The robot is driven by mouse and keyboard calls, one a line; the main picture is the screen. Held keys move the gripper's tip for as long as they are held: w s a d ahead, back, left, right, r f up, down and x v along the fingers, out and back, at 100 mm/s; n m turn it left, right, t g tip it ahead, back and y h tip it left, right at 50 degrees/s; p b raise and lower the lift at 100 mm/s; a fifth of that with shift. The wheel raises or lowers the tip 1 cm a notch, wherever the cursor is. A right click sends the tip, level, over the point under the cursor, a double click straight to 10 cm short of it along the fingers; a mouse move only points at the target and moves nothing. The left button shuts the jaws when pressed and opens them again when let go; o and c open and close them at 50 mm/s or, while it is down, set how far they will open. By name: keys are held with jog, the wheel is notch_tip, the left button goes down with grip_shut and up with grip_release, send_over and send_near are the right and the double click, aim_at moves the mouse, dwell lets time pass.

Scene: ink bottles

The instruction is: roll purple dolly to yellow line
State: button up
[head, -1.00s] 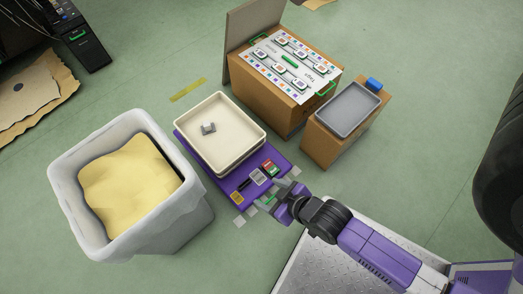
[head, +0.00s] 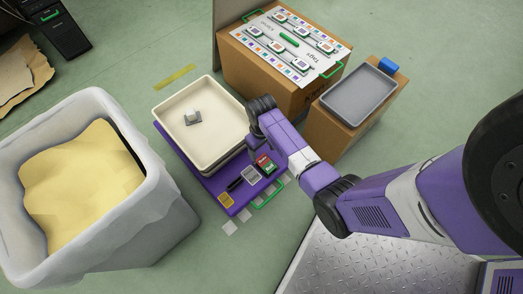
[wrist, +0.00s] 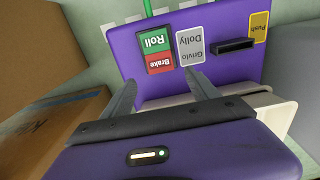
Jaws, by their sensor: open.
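The purple dolly (head: 224,191) stands on the floor with a stack of cream trays (head: 160,112) on it. Its near end carries a green-and-red Roll/Brake switch (wrist: 157,50), a grey name label, a black bar (wrist: 232,46), a yellow Push label (wrist: 259,27) and a green handle (head: 268,196). I cannot tell which side of the switch is pressed. The yellow line (head: 175,76) lies on the floor beyond the dolly, apart from it. My gripper (wrist: 163,92) is open and empty, pointing at the dolly's labelled end near the switch. In the head view my arm hides its fingers.
A large grey bin (head: 150,170) of yellow material stands close left of the dolly. A cardboard box with a label sheet (head: 290,45) and a smaller box with a grey tray (head: 358,93) stand right. A small grey piece (head: 192,118) is in the top tray.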

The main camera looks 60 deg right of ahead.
aim_at(261, 158)
notch_tip(261, 158, down, 7)
jog(key=b, duration=0.3)
jog(key=shift+r, duration=0.15)
jog(key=shift+c, duration=0.4)
grip_shut()
